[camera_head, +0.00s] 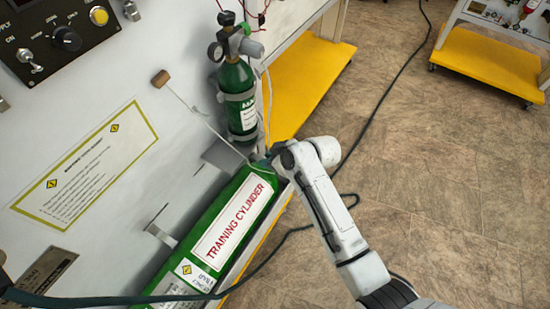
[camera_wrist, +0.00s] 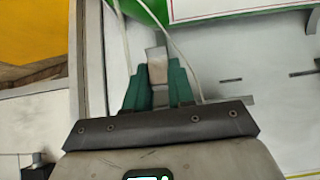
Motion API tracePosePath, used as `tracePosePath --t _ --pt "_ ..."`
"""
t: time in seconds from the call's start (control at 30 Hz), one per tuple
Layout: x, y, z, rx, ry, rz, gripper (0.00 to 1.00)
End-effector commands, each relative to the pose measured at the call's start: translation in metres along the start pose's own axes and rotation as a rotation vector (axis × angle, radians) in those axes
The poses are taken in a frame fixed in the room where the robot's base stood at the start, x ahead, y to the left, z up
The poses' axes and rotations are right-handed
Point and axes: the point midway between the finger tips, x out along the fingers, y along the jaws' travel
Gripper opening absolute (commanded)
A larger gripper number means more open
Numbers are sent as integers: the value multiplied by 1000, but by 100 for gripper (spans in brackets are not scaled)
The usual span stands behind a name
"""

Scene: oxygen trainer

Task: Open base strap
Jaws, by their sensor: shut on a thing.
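My gripper shows in the wrist view (camera_wrist: 160,78), its two green fingers closed around a small tan tab (camera_wrist: 158,70). A grey metal piece (camera_wrist: 155,52) shows just beyond the tab. I cannot tell for sure whether these belong to the base strap. A grey bracket or strap end (camera_head: 160,235) shows at that cylinder's left side. A smaller green cylinder (camera_head: 240,110) stands above, with a grey band (camera_head: 240,97) around it.
A dark cable (camera_head: 110,298) crosses the front. A yellow-shelved cart (camera_head: 490,65) stands at the far right. The tiled floor (camera_head: 440,170) between is open apart from cables.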

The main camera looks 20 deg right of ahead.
Motion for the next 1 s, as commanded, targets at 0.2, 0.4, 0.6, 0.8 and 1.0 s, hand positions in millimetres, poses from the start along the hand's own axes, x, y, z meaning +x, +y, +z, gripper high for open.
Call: tracePosePath --t 0.2,0.4,0.6,0.8,1.0 --pt "-1 0 -18 -1 -82 0 0" --pt "1 0 -23 -1 -118 1 0" --pt "2 0 -24 0 -125 1 0" --pt "2 0 -24 0 -124 1 0" --pt "2 0 -24 0 -124 0 38"
